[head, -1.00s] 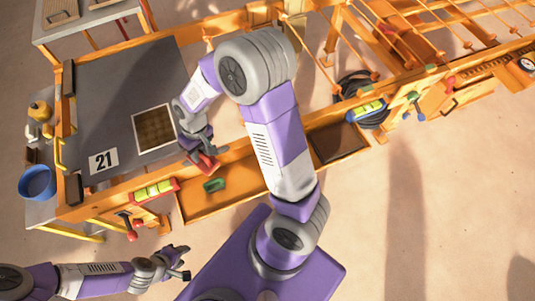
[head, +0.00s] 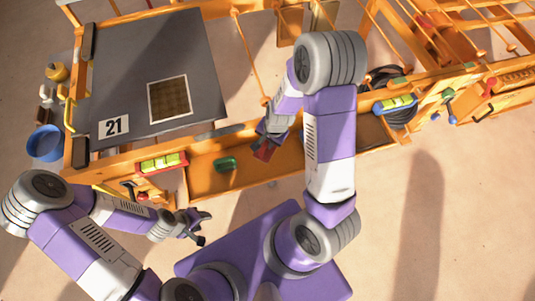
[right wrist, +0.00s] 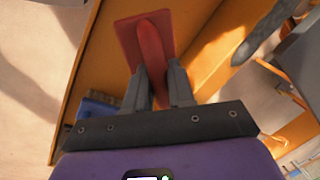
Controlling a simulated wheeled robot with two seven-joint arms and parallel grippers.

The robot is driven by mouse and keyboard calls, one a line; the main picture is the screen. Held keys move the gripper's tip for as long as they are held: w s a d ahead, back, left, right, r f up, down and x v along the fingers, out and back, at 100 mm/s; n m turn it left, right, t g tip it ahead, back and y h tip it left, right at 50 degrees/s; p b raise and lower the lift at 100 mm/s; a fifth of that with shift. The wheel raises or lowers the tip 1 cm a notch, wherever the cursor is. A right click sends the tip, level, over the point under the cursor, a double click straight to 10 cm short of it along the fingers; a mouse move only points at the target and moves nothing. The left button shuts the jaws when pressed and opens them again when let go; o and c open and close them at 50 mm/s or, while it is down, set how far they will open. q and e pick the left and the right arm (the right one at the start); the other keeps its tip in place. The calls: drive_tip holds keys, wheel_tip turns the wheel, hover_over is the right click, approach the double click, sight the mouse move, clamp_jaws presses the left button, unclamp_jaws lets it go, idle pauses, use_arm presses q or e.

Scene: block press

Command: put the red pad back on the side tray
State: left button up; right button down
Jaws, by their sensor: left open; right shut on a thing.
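The red pad (head: 265,150) is held by my right gripper (head: 268,138) over the orange side tray (head: 203,181) along the press's front edge. In the right wrist view the pad (right wrist: 128,38) is a flat red plate with a handle between the fingers of the gripper (right wrist: 154,78). The tray's orange floor shows around it; I cannot tell whether the pad touches it. A green pad (head: 226,163) lies in the tray's left part. My left gripper (head: 198,222) is open and empty, in front of the tray and apart from it.
The grey press bed (head: 140,75) holds a brown patterned square (head: 170,99) and a "21" card (head: 114,125). A level (head: 162,162) sits left of the tray, another (head: 395,103) to its right. A blue bowl (head: 45,144) stands far left.

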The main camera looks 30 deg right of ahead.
sight(267, 149)
wheel_tip(267, 149, down, 6)
drive_tip(key=shift+f+b, duration=0.25)
drive_tip(key=shift+b, duration=1)
drive_tip(key=shift+f, duration=0.25)
drive_tip(key=c, duration=1)
unclamp_jaws()
drive_tip(key=shift+r, duration=0.1)
drive_tip(key=shift+o, duration=0.2)
drive_tip(key=shift+r, duration=0.1)
